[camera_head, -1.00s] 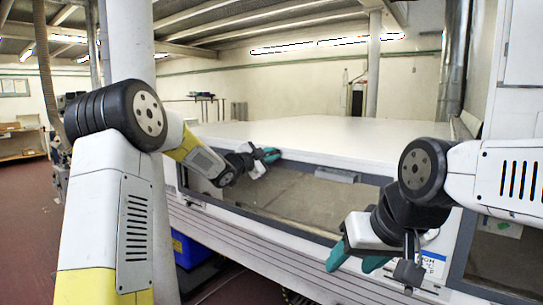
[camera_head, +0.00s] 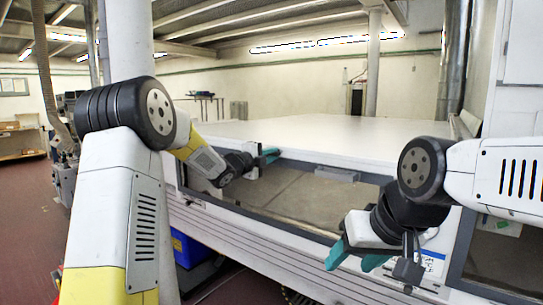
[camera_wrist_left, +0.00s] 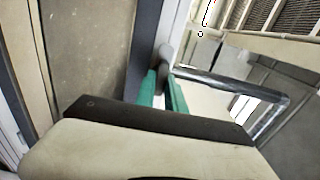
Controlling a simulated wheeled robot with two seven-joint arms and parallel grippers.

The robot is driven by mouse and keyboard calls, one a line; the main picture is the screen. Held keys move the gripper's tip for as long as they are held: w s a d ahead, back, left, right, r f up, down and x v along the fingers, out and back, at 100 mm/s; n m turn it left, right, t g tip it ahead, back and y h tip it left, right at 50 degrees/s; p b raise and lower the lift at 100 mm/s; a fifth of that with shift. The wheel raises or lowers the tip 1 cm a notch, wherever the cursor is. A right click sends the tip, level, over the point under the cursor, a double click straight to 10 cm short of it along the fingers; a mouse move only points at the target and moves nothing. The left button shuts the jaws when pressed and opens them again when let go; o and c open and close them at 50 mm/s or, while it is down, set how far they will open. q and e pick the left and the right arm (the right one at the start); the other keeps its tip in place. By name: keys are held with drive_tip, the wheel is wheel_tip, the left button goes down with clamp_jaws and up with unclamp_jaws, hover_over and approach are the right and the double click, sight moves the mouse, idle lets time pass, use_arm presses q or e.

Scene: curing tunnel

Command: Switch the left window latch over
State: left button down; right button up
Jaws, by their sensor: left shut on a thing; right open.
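The window (camera_head: 290,195) is a long pane in a grey frame on the side of the white machine. My left gripper (camera_head: 268,156) is at the upper left part of that frame, in front of the left latch, which it hides in the head view. In the left wrist view, the teal fingers (camera_wrist_left: 163,92) are shut on a rounded grey latch (camera_wrist_left: 165,55) beside the frame. The latch's full shape and angle cannot be told. My right gripper (camera_head: 355,262) is open and empty, in front of the lower right of the window.
The machine's broad white top (camera_head: 330,135) is clear. A grey fitting (camera_head: 337,174) sits on the window's top frame, right of my left gripper. A blue bin (camera_head: 192,248) stands below the machine. A pale pillar (camera_head: 130,50) rises behind my left arm.

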use_arm(q)
drive_tip(key=shift+f, duration=0.1)
idle(0.5)
drive_tip(key=c, duration=1.4)
unclamp_jaws()
drive_tip(key=v, duration=0.8)
drive_tip(key=shift+w, duration=0.1)
